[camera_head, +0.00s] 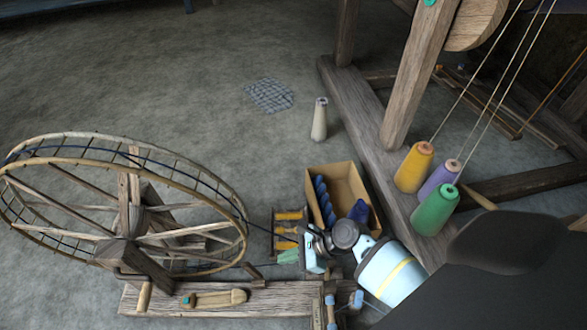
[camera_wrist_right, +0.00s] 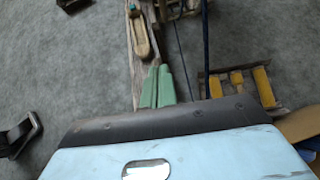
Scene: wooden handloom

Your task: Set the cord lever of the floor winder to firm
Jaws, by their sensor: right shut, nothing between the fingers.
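The floor winder has a large spoked wheel (camera_head: 130,205) on a long wooden base (camera_head: 270,298). A small wooden lever-like piece (camera_head: 253,272) stands at the base's back edge; I take it for the cord lever, but its setting cannot be read. My right gripper (camera_head: 284,257) is shut and empty, just right of that piece and apparently above floor level. In the right wrist view the green fingers (camera_wrist_right: 156,86) are together, their tips over or beside the base near the lever; contact cannot be told. My left gripper is not in view.
A shuttle-shaped wooden piece (camera_head: 215,298) lies on the base. Cones of yellow (camera_head: 413,168), purple and green yarn stand right. Floor behind the wheel is clear.

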